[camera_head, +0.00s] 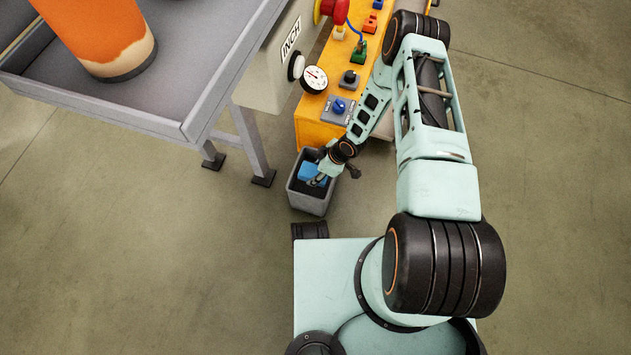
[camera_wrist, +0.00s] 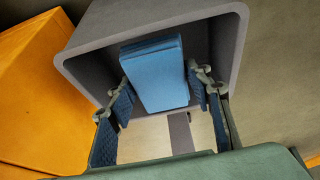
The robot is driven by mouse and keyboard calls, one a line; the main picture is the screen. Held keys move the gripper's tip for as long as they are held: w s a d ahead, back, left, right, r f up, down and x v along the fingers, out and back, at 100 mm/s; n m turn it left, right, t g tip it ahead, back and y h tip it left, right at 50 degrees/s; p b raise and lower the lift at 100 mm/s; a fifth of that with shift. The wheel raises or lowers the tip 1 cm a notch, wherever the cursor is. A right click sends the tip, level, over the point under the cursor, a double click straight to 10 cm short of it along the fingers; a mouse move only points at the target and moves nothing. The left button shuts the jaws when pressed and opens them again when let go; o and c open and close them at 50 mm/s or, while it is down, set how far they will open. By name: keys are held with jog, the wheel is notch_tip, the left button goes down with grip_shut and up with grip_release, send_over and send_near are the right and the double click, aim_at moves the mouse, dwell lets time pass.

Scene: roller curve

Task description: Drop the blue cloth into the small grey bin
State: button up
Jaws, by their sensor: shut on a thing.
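The blue cloth (camera_head: 308,171) is a folded block. It also shows between my finger pads in the wrist view (camera_wrist: 155,70). My gripper (camera_head: 320,180) is shut on it, with a pad on each side. The small grey bin (camera_head: 309,204) stands upright on the floor, and its rim frames the cloth in the wrist view (camera_wrist: 88,47). The cloth is at the bin's mouth, within its outline; how deep it sits, and whether it touches the bin, I cannot tell. My gripper partly hides the bin's inside.
A yellow control panel (camera_head: 312,125) with knobs and buttons stands right behind the bin. Open floor lies left and right.

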jog(key=shift+f+b, duration=1)
jog(key=shift+f, duration=2.05)
jog(key=shift+f, duration=0.1)
jog(key=o, duration=1)
jog(key=shift+d+r, duration=0.1)
jog(key=shift+r, duration=0.2)
jog(key=p+v, duration=0.4)
jog(key=v, duration=0.7)
jog(key=shift+r, duration=0.35)
